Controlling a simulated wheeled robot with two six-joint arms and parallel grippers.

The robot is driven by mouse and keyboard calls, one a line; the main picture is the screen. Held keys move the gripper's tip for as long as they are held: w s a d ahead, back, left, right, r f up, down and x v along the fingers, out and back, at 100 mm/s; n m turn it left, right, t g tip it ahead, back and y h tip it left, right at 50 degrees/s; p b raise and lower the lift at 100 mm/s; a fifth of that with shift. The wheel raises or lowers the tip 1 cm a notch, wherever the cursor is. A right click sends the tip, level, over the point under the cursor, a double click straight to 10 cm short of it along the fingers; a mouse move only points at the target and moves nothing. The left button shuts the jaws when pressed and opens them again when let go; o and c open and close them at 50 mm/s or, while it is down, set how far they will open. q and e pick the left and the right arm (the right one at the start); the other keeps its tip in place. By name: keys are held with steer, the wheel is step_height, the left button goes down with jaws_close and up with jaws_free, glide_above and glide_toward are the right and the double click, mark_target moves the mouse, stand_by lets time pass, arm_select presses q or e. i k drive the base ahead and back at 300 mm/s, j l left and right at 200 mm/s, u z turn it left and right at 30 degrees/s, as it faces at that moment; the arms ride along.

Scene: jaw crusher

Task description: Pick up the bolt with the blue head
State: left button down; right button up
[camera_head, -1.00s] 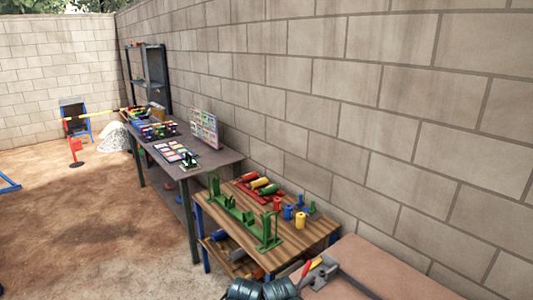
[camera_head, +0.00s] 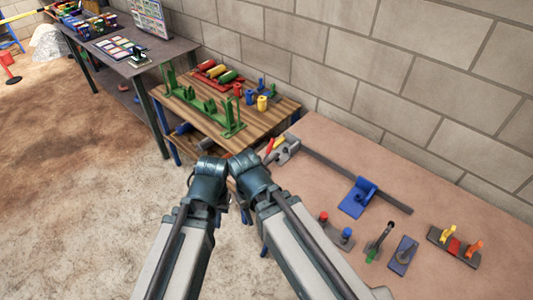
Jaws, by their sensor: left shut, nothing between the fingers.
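The bolt with the blue head (camera_head: 347,233) stands on the pinkish-brown table (camera_head: 330,145), right of my arms. A red-headed bolt (camera_head: 323,216) stands to its left; a dark holder seems to lie under both. A dark and green upright piece (camera_head: 380,240) stands to its right. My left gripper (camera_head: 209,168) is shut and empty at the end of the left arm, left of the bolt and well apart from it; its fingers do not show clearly. My right arm (camera_head: 252,172) rises beside it, and its gripper fingers are not visible.
A blue bracket (camera_head: 358,198) and a long dark bar (camera_head: 345,175) lie behind the bolts. A block with yellow, red and orange pieces (camera_head: 455,245) is at right. A wooden table (camera_head: 268,132) with green stands is further back. Free tabletop shows near the wall.

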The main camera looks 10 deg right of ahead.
mark_target(348, 232)
steer(key=l+z, duration=0.1)
steer(key=z, duration=0.3)
steer(key=l+z, duration=0.15)
steer(key=z, duration=0.7)
steer(key=i+l, duration=0.05)
